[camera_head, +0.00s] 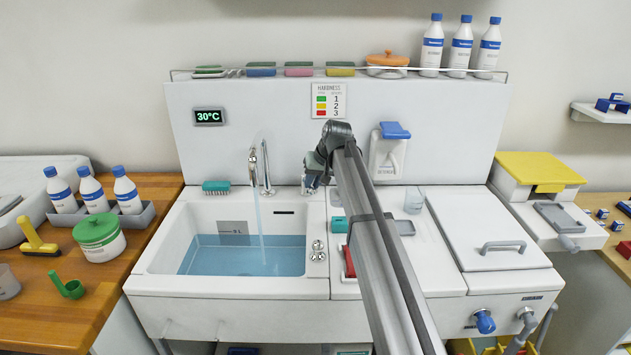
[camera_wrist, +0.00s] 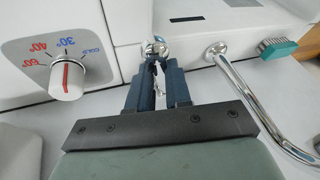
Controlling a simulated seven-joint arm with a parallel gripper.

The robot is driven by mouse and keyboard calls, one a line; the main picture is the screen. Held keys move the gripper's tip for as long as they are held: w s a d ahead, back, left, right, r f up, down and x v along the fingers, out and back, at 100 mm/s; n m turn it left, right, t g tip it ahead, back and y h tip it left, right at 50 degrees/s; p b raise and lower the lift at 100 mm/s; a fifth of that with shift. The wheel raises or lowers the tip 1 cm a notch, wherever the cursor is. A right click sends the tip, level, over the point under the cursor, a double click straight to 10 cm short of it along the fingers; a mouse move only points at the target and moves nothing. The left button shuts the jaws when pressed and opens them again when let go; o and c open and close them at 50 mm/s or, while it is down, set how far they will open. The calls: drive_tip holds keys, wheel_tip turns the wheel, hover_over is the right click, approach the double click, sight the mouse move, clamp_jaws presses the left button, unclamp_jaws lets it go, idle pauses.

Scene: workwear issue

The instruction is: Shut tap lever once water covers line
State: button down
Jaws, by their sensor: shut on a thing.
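The sink basin (camera_head: 165,245) holds blue water (camera_head: 245,262). A thin stream (camera_head: 260,220) runs into it from the chrome tap (camera_head: 254,165), also partly seen in the wrist view (camera_wrist: 245,92). A grey plate marked "8 L" (camera_head: 233,226) is on the basin's back wall, its lower edge near the water surface; I cannot make out whether water covers the line. My gripper (camera_head: 311,184) is right of the tap, by the back panel. In the wrist view its fingers (camera_wrist: 151,66) are shut on the chrome tap lever (camera_wrist: 155,46), mostly hidden between them.
A temperature dial (camera_wrist: 68,78) is left of my fingers in the wrist view. A green brush (camera_head: 216,187) lies behind the basin. A display (camera_head: 209,117) reads 30°C. Small chrome knobs (camera_head: 318,250) stand at the basin's right edge. A clear cup (camera_head: 414,200) stands farther right.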

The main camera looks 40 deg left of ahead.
drive_tip(key=shift+s+a+m+t+h, duration=0.15)
drive_tip(key=shift+s+a+m+t, duration=0.4)
drive_tip(key=shift+m, duration=0.6)
drive_tip(key=shift+s+a+m+t+h, duration=0.2)
drive_tip(key=shift+s+a+m+t, duration=0.3)
drive_tip(key=shift+m, duration=0.7)
drive_tip(key=shift+s+a+m+t+h, duration=0.15)
drive_tip(key=shift+s+a+m+t, duration=0.35)
drive_tip(key=shift+m, duration=0.65)
drive_tip(key=shift+s, duration=0.1)
drive_tip(key=c, duration=1.1)
unclamp_jaws()
drive_tip(key=shift+o, duration=0.2)
drive_tip(key=v, duration=1.3)
drive_tip(key=shift+r, duration=0.35)
drive_tip(key=shift+d, duration=0.1)
